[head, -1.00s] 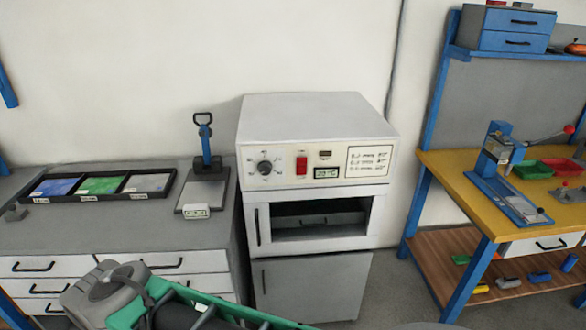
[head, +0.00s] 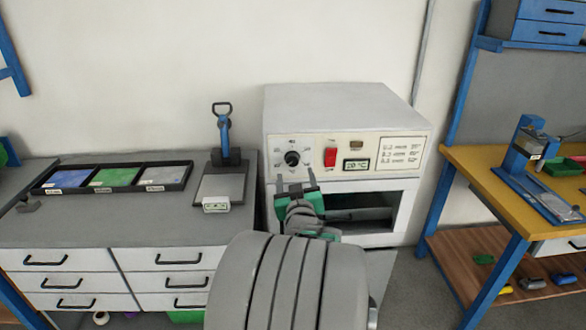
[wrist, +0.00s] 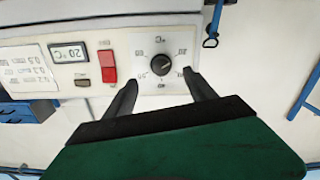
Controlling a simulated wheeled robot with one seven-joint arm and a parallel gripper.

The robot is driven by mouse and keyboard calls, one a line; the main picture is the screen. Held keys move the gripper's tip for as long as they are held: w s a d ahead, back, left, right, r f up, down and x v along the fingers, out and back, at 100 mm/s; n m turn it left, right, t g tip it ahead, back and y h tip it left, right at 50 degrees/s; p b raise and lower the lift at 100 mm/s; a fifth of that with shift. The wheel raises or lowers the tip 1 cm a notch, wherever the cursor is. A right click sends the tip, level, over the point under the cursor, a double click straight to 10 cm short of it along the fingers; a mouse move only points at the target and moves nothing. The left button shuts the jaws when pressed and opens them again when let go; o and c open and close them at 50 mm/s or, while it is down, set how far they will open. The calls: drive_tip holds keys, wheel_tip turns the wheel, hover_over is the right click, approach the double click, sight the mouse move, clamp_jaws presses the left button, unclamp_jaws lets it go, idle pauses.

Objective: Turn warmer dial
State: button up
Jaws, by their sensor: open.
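The warmer (head: 345,110) is a pale box-shaped cabinet with a cream control panel. Its black dial (head: 292,158) sits at the panel's left end, with printed marks around it. The dial also shows in the wrist view (wrist: 162,65), upside down, between and beyond my fingertips. My gripper (head: 296,180) is open and empty, in front of the panel and just below the dial in the head view. In the wrist view the fingers (wrist: 160,82) point at the dial, one on each side. I see no contact with it.
A red switch (head: 330,157) and a display (head: 356,164) reading about 20 °C are right of the dial. Below is the dark open warmer compartment (head: 365,205). A blue-handled press (head: 222,185) stands to the left beside a black tray (head: 185,183). A yellow workbench (head: 470,160) is at right.

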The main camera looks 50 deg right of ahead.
sight(293, 163)
drive_tip(key=p+x, duration=0.1)
drive_tip(key=x, duration=0.6)
drive_tip(key=shift+w+d, duration=0.1)
drive_tip(key=shift+w, duration=0.15)
drive_tip(key=shift+c, duration=0.4)
drive_tip(key=c, duration=1.3)
